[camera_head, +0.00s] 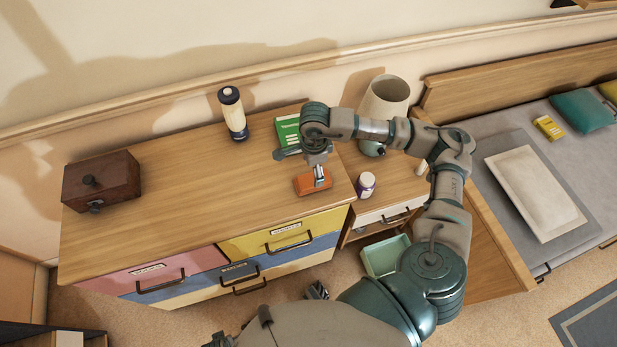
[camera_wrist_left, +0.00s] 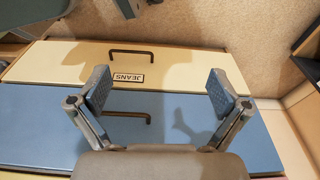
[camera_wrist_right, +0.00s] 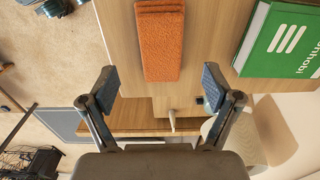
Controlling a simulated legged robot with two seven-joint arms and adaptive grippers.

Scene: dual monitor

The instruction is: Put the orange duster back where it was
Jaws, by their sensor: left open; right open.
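The orange duster (camera_head: 313,184) lies on the wooden dresser top (camera_head: 190,190), near its front right corner. My right gripper (camera_head: 319,174) is above the duster in the head view. In the right wrist view the duster (camera_wrist_right: 160,45) lies beyond the open, empty fingers of my right gripper (camera_wrist_right: 157,84), roughly centred between them in the picture. The fingers do not appear to touch it. My left gripper (camera_wrist_left: 157,88) is open and empty in front of the dresser drawers, with a drawer labelled JEANS (camera_wrist_left: 175,68) in view.
A green book (camera_head: 288,130) lies behind the duster. A dark-capped bottle (camera_head: 233,113) and a brown wooden box (camera_head: 102,182) stand on the dresser. A white jar (camera_head: 366,184) and a lamp (camera_head: 384,100) stand to the right. The dresser's middle is clear.

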